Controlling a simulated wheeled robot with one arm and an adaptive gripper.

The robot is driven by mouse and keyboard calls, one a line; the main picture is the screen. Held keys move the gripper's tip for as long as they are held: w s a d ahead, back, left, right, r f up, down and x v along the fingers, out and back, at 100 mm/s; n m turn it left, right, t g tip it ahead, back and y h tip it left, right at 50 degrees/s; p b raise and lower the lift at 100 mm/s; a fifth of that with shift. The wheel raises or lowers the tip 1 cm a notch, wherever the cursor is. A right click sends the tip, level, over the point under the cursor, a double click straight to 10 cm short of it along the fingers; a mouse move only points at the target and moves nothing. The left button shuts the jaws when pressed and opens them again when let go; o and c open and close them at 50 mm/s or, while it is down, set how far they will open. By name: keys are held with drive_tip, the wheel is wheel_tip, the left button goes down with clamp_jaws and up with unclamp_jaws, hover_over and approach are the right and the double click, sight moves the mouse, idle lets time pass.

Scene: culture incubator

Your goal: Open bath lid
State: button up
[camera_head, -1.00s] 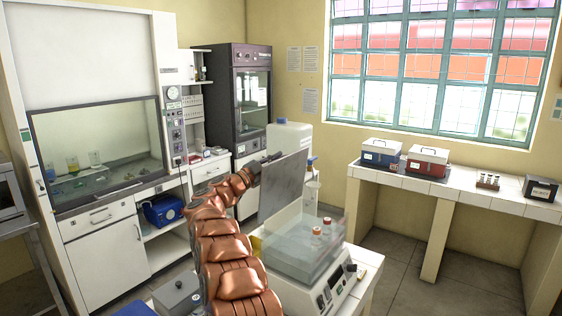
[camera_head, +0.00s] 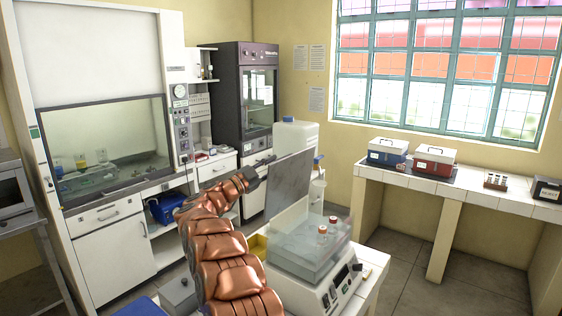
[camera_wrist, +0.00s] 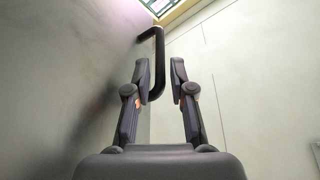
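The bath (camera_head: 312,262) is a white unit with a clear tank holding two orange-capped bottles (camera_head: 322,229). Its grey lid (camera_head: 290,185) stands up nearly vertical at the tank's left side, leaving the top open. My gripper (camera_head: 268,162) is beside the lid's outer face, near its upper left edge. In the wrist view, the lid (camera_wrist: 60,80) fills the left side and its black bar handle (camera_wrist: 158,70) rises between the fingertips. My gripper (camera_wrist: 160,78) is open there, with gaps visible beside the handle. Whether either finger touches the handle is unclear.
A white jug (camera_head: 296,136) stands behind the lid. A fume hood (camera_head: 105,150) and a dark cabinet (camera_head: 246,105) are at the back left. The right bench holds a blue box (camera_head: 387,153) and a red box (camera_head: 434,160). Floor is clear between the bath and that bench.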

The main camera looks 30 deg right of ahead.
drive_tip(key=v, duration=0.7)
drive_tip(key=shift+a, duration=0.2)
